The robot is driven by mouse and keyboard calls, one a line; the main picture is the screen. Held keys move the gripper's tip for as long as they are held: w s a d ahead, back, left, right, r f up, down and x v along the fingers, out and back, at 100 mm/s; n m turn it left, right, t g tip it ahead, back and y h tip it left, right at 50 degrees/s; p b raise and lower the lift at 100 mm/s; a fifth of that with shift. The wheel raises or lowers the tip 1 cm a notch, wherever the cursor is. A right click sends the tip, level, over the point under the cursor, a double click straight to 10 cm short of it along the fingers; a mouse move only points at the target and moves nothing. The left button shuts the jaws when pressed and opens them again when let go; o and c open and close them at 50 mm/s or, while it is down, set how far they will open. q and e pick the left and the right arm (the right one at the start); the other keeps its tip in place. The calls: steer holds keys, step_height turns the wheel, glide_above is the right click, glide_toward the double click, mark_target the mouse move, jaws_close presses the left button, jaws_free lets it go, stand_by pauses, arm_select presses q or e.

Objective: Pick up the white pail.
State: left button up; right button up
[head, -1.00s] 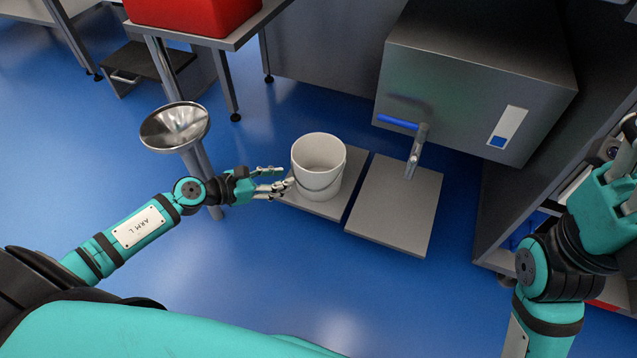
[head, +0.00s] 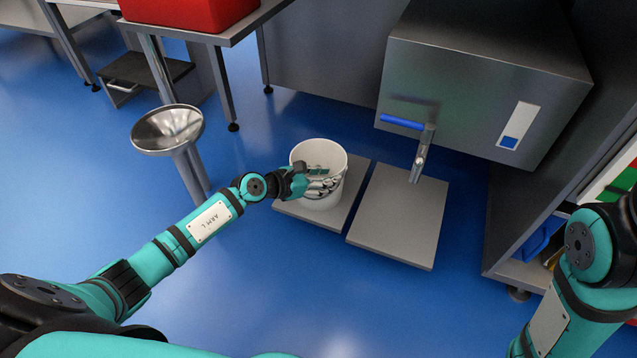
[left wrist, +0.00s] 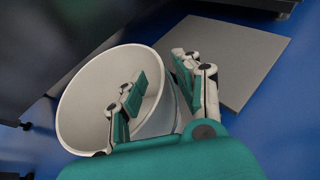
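The white pail (head: 308,157) stands upright on the left of two grey plates (head: 290,207) on the floor. It also shows in the left wrist view (left wrist: 85,100), with its open mouth towards the camera. My left gripper (head: 325,182) is at the pail's near side and hides part of its front. In the left wrist view its fingers (left wrist: 160,82) are apart, one in front of the pail's mouth and one outside its wall at the right. I cannot tell whether they touch the pail. The pail's wire handle is mostly hidden. My right gripper is out of view.
The right plate (head: 400,215) is bare, below the tap (head: 420,155) of a steel tank (head: 480,75). A steel funnel on a post (head: 167,128) stands left of the pail. A red tub (head: 190,12) sits on a table behind. The near floor is clear.

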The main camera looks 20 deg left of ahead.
arm_select(q)
steer(key=b+x, duration=0.1)
steer(key=x, duration=0.1)
steer(key=shift+w+d+f, duration=0.2)
steer(key=shift+w+f, duration=0.05)
jaws_close()
